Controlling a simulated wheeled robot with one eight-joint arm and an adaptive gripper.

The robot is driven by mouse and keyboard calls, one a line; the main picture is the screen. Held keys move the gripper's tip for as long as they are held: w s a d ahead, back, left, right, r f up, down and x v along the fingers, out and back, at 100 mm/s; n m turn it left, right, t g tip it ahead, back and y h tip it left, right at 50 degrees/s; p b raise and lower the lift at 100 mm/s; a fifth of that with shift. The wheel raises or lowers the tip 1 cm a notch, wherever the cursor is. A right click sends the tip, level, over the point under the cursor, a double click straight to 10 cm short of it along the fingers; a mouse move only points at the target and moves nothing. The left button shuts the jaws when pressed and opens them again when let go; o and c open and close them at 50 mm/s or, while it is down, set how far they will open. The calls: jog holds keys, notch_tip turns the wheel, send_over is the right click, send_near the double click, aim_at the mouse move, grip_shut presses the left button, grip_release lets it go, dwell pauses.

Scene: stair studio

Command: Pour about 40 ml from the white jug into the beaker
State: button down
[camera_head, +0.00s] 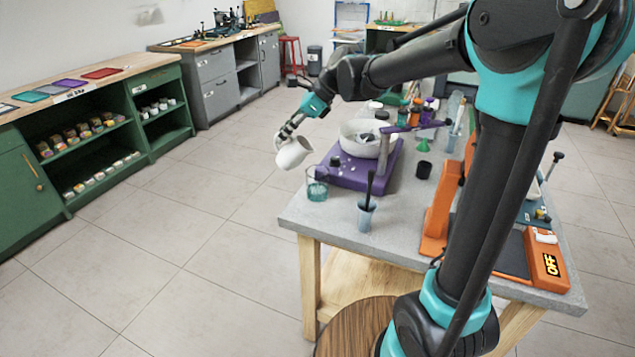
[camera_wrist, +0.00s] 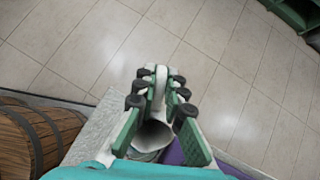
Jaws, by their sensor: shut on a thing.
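The white jug (camera_head: 293,153) hangs in the air at the table's left edge, tilted. My gripper (camera_head: 287,133) is shut on it. In the wrist view the fingers (camera_wrist: 158,90) close around the jug's handle, and the jug's white body (camera_wrist: 156,136) shows between them. The clear, teal-tinted beaker (camera_head: 317,188) stands upright on the grey table corner, below and slightly right of the jug. The jug is apart from the beaker. No stream shows between them, and I cannot tell the liquid level in either.
A purple device (camera_head: 350,176) with a white bowl (camera_head: 361,138) stands right of and behind the beaker. A small cup (camera_head: 366,214) holding a dark stick stands in front. The grey table (camera_head: 330,226) has bare room near its front-left corner. Floor (camera_head: 200,220) lies open to the left.

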jog(key=shift+a+r+h, duration=0.1)
jog(key=shift+a+h, duration=0.2)
jog(key=shift+h, duration=0.2)
jog(key=shift+a+f+h+b, duration=0.65)
jog(key=shift+a+f+h, duration=0.15)
jog(key=shift+a, duration=0.2)
jog(key=a+f+h+b, duration=0.3)
jog(key=f+h, duration=0.2)
jog(key=f, duration=0.5)
jog(key=shift+w+a+f+h, duration=0.2)
jog(key=shift+a+f+h, duration=0.15)
jog(key=shift+h, duration=0.05)
